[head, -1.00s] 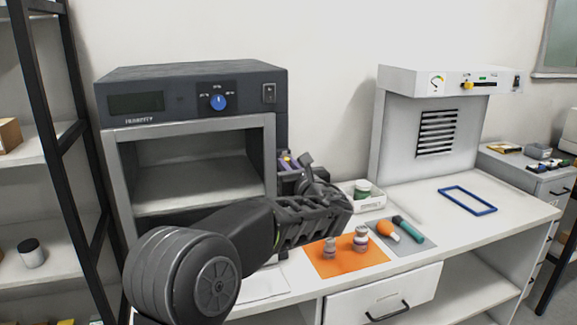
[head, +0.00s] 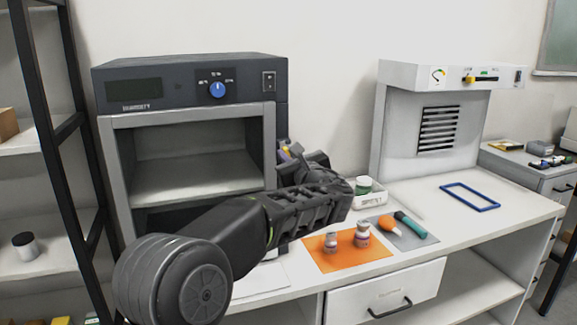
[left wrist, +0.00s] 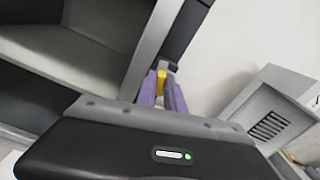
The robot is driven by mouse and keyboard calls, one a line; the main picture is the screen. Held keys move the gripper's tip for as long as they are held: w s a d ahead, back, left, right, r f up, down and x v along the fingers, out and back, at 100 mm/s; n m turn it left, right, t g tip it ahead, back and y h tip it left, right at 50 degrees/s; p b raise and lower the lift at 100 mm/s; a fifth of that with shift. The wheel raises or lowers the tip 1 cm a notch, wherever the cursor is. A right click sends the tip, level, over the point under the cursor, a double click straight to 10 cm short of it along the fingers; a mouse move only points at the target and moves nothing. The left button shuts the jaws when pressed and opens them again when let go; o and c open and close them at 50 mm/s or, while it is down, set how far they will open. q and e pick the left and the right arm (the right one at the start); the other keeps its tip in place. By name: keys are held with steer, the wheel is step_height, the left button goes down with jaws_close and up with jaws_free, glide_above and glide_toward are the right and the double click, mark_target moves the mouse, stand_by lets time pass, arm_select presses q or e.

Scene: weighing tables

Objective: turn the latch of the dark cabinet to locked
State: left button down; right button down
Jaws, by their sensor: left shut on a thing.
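The dark cabinet (head: 185,68) stands on the white bench, with a blue knob (head: 217,90) and a display on its front. Its front compartment is open to view and looks empty. My left gripper (head: 285,152) is at the cabinet's right front edge, its purple fingers partly hidden by my own wrist. In the left wrist view, the purple fingers (left wrist: 162,92) are shut on a small yellow piece (left wrist: 161,77) beside the cabinet's edge, which appears to be the latch. Whether the latch is at locked cannot be read. My right gripper is out of view.
An orange mat (head: 345,262) with two small jars and a grey mat (head: 418,238) lie right of my left arm. A blue frame (head: 470,197) lies farther right. A dark shelf rack (head: 62,150) stands left.

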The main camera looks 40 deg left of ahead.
arm_select(q)
steer(key=shift+s+a+f+n+b, duration=0.1)
steer(key=shift+n+b, duration=3.7)
steer(key=shift+b, duration=0.25)
steer(key=shift+f+n+b, duration=0.1)
steer(key=shift+n+b, duration=3.7)
steer(key=shift+b, duration=0.2)
steer(key=c, duration=1.4)
jaws_free()
steer(key=shift+c, duration=0.2)
steer(key=b+v, duration=0.1)
steer(key=v, duration=0.6)
steer(key=shift+s+d+b, duration=0.25)
steer(key=shift+d+b, duration=0.1)
